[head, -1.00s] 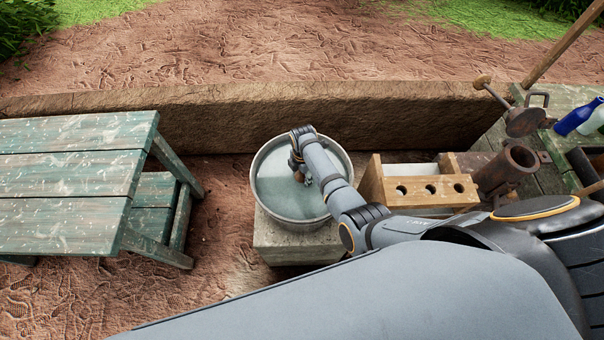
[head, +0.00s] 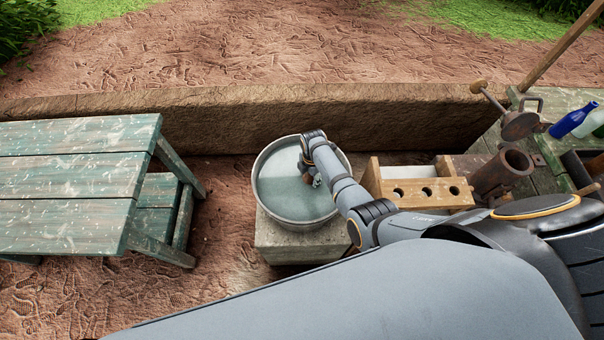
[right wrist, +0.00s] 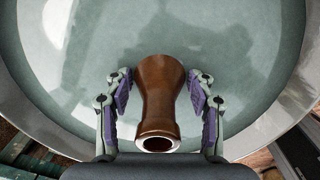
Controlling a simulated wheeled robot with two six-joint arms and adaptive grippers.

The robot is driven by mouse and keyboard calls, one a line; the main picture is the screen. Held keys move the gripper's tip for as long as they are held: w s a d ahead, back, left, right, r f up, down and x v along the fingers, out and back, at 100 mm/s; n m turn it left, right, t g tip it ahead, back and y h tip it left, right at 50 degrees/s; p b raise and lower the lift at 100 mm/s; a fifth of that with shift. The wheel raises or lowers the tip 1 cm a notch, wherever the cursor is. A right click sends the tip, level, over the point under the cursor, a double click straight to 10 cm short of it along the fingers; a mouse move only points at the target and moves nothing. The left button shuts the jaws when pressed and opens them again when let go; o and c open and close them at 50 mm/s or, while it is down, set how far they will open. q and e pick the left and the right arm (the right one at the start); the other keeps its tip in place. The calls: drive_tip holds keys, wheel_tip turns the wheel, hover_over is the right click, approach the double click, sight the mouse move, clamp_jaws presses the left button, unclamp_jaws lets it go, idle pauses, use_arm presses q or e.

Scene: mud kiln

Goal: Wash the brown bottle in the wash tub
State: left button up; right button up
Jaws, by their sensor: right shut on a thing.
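The brown bottle (right wrist: 160,92) is between the two fingers of my right gripper (right wrist: 160,95), its open mouth towards the wrist camera. The gripper is shut on it. The wash tub (head: 264,209) is a round grey metal basin with pale water in it. My right gripper (head: 309,176) hangs inside the tub's rim, right of its middle, with the bottle below it. In the right wrist view the tub's rim (right wrist: 268,128) curves around the bottle. I cannot tell how deep the bottle is in the water. My left gripper is not in view.
The tub stands on a stone block (head: 290,240). A wooden crate with round holes (head: 425,194) and a rusty metal cylinder (head: 502,172) are close on the right. A worn green table (head: 75,180) stands left. A blue bottle (head: 573,119) lies at the far right.

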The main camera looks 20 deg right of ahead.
drive_tip(key=w+a+b, duration=0.2)
drive_tip(key=a, duration=0.4)
drive_tip(key=d+p, duration=0.1)
drive_tip(key=s+d+p, duration=0.1)
drive_tip(key=d, duration=0.1)
drive_tip(key=s+d+p, duration=0.1)
drive_tip(key=d, duration=0.1)
drive_tip(key=shift+d+r+p, duration=0.1)
drive_tip(key=shift+d+p, duration=0.15)
drive_tip(key=shift+p, duration=0.1)
drive_tip(key=shift+w+a+b, duration=0.65)
drive_tip(key=shift+w+a, duration=0.1)
drive_tip(key=shift+a, duration=1.6)
drive_tip(key=d+p, duration=0.1)
drive_tip(key=d, duration=0.1)
drive_tip(key=s+d+p, duration=0.1)
drive_tip(key=d, duration=0.1)
drive_tip(key=shift+s+d, duration=0.15)
drive_tip(key=shift+d, duration=0.05)
drive_tip(key=shift+s+d, duration=0.1)
drive_tip(key=shift+d, duration=0.4)
